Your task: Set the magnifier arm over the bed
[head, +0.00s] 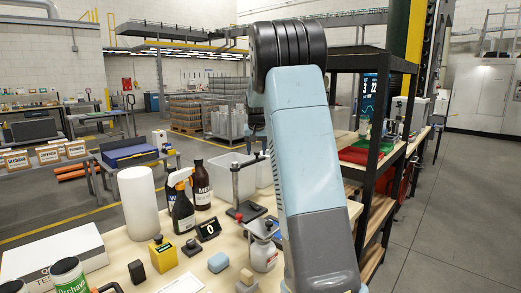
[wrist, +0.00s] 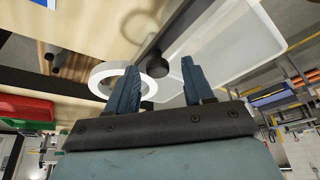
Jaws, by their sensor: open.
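In the wrist view, a white ring (wrist: 106,72), which looks like the magnifier's head, is partly covered by my left finger. A dark bar (wrist: 172,28) runs near it, with a round black knob (wrist: 157,67) close by. My gripper (wrist: 159,72) is open, its two blue fingers apart, with the knob showing between them; I cannot tell whether they touch it. In the head view, a black stand (head: 235,187) with a crossbar stands on the bench, left of my arm. My arm hides what lies behind it, and I cannot make out the bed.
A translucent bin (wrist: 232,45) lies close to my right finger. On the bench are a white roll (head: 139,203), a spray bottle (head: 182,212), a brown bottle (head: 201,186) and a white bottle (head: 263,254). A black shelf frame (head: 371,150) stands right of my arm.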

